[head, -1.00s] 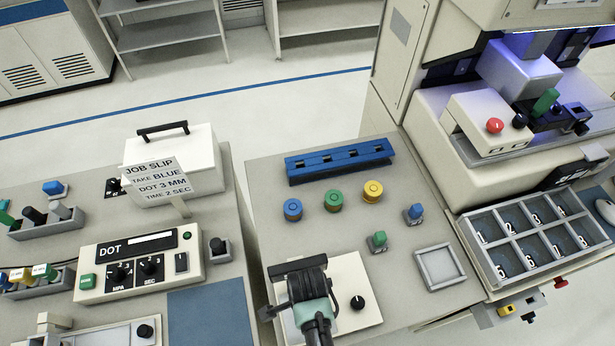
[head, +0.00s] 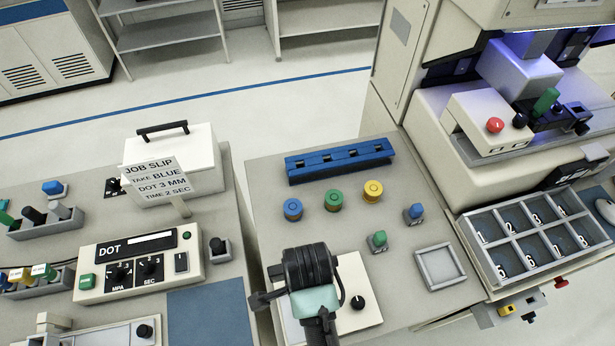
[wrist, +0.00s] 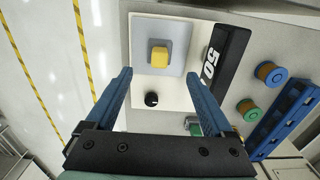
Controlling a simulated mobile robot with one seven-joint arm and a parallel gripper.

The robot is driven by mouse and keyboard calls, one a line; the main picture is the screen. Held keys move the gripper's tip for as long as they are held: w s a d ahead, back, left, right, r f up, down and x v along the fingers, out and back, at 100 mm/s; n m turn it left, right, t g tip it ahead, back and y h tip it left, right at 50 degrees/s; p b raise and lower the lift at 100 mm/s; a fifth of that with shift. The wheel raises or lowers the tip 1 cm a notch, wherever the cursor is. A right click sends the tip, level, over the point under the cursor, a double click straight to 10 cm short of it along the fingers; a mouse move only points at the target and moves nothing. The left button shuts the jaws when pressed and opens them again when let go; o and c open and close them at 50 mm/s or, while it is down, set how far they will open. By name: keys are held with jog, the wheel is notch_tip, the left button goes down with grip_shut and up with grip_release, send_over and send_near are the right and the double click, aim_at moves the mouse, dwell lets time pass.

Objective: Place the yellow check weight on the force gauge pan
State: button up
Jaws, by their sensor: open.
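The yellow check weight (wrist: 159,57) is a small block. In the wrist view it sits on the grey pan (wrist: 171,23) of the white force gauge, whose display (wrist: 218,60) shows 50. My gripper (wrist: 158,75) is open, its two blue fingers apart and empty, with the weight beyond the fingertips and in line with the gap. Neither finger touches it. In the head view my gripper (head: 309,265) is over the gauge (head: 352,272) and hides the pan and the weight.
Blue (head: 293,209), green (head: 334,200) and yellow (head: 373,191) spools stand behind the gauge, before a blue rack (head: 340,160). A small green-topped piece (head: 378,241), a blue-topped piece (head: 414,213) and an empty grey tray (head: 441,267) are to the right. Bench between them is clear.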

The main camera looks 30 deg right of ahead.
jog(key=shift+r, duration=0.8)
